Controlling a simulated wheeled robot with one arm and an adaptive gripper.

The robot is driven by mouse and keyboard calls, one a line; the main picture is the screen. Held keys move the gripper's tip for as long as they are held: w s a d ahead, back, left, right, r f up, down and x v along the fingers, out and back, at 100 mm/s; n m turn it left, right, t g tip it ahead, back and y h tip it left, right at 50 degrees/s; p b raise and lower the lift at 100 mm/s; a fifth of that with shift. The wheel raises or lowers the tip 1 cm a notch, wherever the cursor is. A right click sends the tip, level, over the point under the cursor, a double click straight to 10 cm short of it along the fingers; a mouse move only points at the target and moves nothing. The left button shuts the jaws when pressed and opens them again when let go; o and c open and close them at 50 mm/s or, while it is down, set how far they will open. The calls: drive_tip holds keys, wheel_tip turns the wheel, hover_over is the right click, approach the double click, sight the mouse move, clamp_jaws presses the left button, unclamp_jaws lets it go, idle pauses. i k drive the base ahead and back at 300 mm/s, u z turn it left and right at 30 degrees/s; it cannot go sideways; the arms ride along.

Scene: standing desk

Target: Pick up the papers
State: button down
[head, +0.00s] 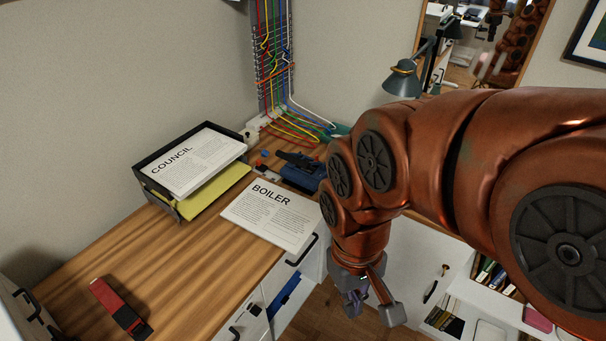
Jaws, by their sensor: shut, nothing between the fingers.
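A stack of white papers headed "BOILER" (268,218) lies flat on the wooden desk, close to its front edge. Another white stack headed "COUNCIL" (197,162) lies on the upper level of a black tray (172,207), with yellow paper (212,194) on the level below. My gripper (372,307) points down beyond the desk's front edge, to the right of and lower in the picture than the BOILER papers. It is shut and empty, apart from the papers. My arm hides part of the desk's far right side.
A red and black object (121,307) lies at the front left of the desk (190,262). Blue items (300,174) and cables (285,125) are behind the BOILER papers. A green lamp (403,80) stands at the back. Handled drawers are below the desk edge.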

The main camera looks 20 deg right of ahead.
sight(286, 218)
drive_tip(key=z, duration=0.05)
drive_tip(key=k, duration=1.25)
drive_tip(key=u, duration=0.75)
drive_tip(key=i, duration=1.2)
drive_tip(key=z, duration=0.6)
